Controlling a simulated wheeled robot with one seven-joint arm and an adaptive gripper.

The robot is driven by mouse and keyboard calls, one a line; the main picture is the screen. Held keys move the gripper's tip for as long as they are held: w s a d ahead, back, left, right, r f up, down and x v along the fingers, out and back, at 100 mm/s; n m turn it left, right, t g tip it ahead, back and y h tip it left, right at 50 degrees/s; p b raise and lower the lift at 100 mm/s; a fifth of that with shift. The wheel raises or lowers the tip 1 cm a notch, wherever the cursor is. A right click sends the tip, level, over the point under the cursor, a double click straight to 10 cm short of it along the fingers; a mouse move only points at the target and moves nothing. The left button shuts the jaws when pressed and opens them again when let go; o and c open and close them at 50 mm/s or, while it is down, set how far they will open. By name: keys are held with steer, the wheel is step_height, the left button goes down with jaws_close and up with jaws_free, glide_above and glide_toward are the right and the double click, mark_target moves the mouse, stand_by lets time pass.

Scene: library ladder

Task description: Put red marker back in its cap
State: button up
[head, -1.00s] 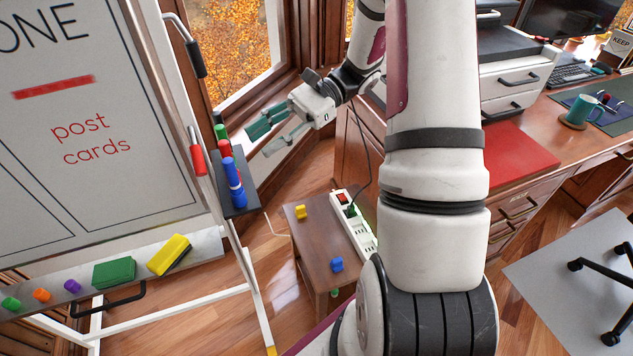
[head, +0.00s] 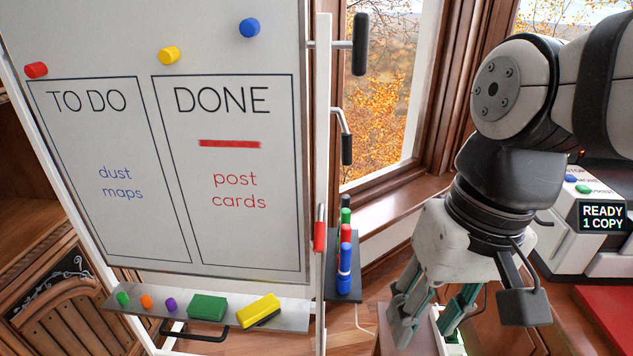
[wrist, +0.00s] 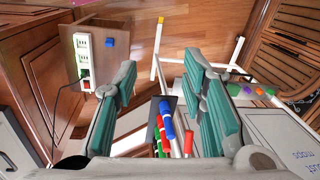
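A red piece with a pale upper part (head: 320,237) is upright against the whiteboard's right frame post; I cannot tell whether it is the marker or its cap. Beside it, a dark side holder (head: 331,280) carries a blue marker (head: 344,265), a red one (head: 346,234) and a green one (head: 346,214) in a row. They also show in the wrist view, with the blue one (wrist: 165,112) nearest the gap. My gripper (head: 430,312) is right of the holder, pointing down.
The whiteboard (head: 222,245) fills the left. Its tray (head: 110,300) holds a green block (head: 207,307), a yellow eraser (head: 258,311) and small coloured pieces. A window (head: 378,110) is behind. A printer (head: 570,235) stands right. A low table with a power strip (wrist: 82,50) shows in the wrist view.

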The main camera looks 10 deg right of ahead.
steer(key=shift+s+d+n+t+h, duration=0.6)
steer(key=shift+s+n+t+h, duration=0.1)
steer(key=shift+s+n+t, duration=0.25)
step_height(320, 180, up, 10)
steer(key=t+p, duration=0.2)
steer(key=p, duration=0.6)
steer(key=shift+p, duration=0.3)
steer(key=shift+d, duration=0.1)
